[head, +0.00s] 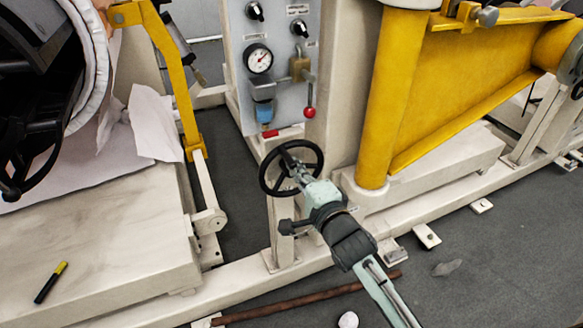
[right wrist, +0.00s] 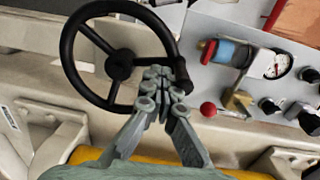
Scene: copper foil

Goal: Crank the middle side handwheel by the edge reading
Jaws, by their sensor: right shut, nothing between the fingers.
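The black middle handwheel (head: 264,174) stands on a pale post low in the centre of the head view, and its rim, spokes and hub (right wrist: 119,65) fill the upper left of the right wrist view. A dark knob (right wrist: 182,76) sits at its rim. My right gripper (head: 297,172) has its fingers shut and empty. In the right wrist view the fingertips (right wrist: 160,82) overlap the rim's lower right, beside the knob; whether they touch cannot be told. A round dial gauge (head: 259,58) with a red needle is on the grey panel behind. My left gripper is out of view.
Another black handwheel (head: 14,188) is at the far left. A red-knobbed lever (head: 310,112) hangs from the panel near the middle wheel. A yellow post (head: 388,120) rises to the right. A marker (head: 51,283) lies on the pale base; a brown rod (head: 300,299) lies in front.

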